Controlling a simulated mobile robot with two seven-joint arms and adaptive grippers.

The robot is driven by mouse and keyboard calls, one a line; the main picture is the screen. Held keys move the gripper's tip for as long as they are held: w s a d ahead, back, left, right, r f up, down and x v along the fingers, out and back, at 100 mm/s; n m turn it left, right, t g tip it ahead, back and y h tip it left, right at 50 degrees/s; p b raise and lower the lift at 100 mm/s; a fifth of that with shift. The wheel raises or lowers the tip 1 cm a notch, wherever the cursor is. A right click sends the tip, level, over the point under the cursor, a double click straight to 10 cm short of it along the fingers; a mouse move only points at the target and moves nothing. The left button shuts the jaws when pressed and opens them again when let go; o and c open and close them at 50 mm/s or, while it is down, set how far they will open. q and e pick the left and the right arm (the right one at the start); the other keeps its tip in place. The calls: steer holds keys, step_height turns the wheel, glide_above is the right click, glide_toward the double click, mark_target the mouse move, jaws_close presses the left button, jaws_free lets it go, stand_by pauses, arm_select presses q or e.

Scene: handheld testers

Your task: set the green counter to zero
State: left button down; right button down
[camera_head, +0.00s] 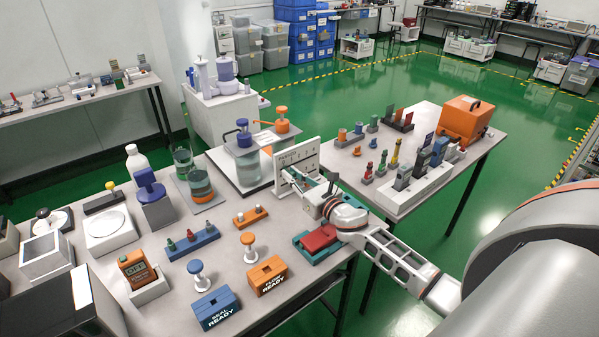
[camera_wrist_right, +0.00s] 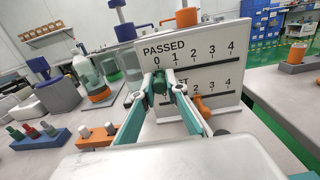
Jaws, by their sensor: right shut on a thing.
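The white counter board (camera_wrist_right: 215,55) stands upright with two numbered black slots; it also shows in the head view (camera_head: 303,157). The upper slot, labelled PASSED, runs from 0 to 4. The green counter (camera_wrist_right: 159,83) is at the left end of this upper slot, just below the 0. My right gripper (camera_wrist_right: 161,84) is shut on the green counter, one finger on each side. In the head view my right gripper (camera_head: 318,203) reaches the board's front from the right; the counter itself is hard to make out there. The left gripper is not in view.
An orange counter (camera_wrist_right: 203,106) sits on the lower slot, right of my fingers. Blue-capped and orange-capped jars (camera_head: 245,165) stand behind the board. Orange (camera_head: 267,275) and blue (camera_head: 216,307) READY boxes are at the front.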

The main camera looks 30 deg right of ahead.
steer(key=shift+a, duration=0.3)
steer(key=c, duration=2)
jaws_free()
steer(key=shift+o, duration=0.2)
steer(key=s+d, duration=0.1)
steer(key=s, duration=1.1)
steer(key=shift+s+f, duration=0.1)
steer(key=shift+s, duration=0.05)
